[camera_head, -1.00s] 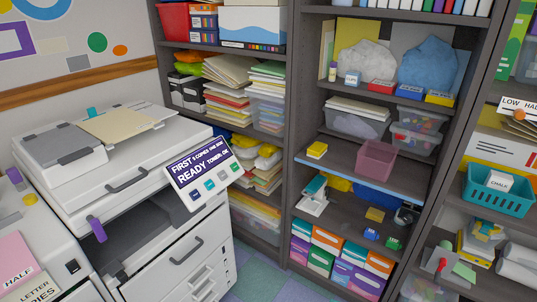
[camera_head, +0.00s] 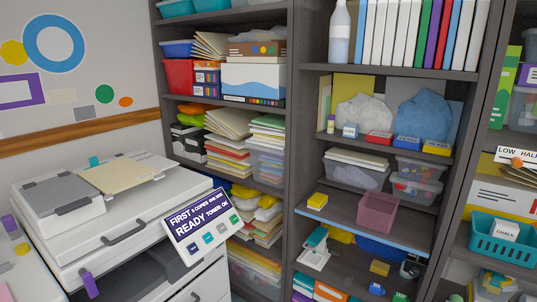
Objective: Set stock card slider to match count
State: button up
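A white card (camera_head: 503,156) with dark lettering that reads "LOW HAL…" sits on the right-hand shelf unit, cut off by the right edge of the picture. A small orange round piece (camera_head: 516,163) is at the card's lower edge; I cannot tell for sure whether it is the slider. Below it, a teal basket (camera_head: 497,245) holds a white box labelled "CHALK" (camera_head: 506,231). The rest of the basket's contents is hidden. My gripper is not in view.
A copier (camera_head: 95,225) with a tilted display panel (camera_head: 203,226) stands at the left. The middle shelf unit holds a pink clear bin (camera_head: 377,212), small coloured boxes, clear tubs and a stapler-like white tool (camera_head: 315,250). Filled shelves (camera_head: 225,105) stand behind the copier.

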aim_at(516, 162)
jog(key=z, duration=4.3)
jog(key=i, duration=0.1)
jog(key=u, duration=2.95)
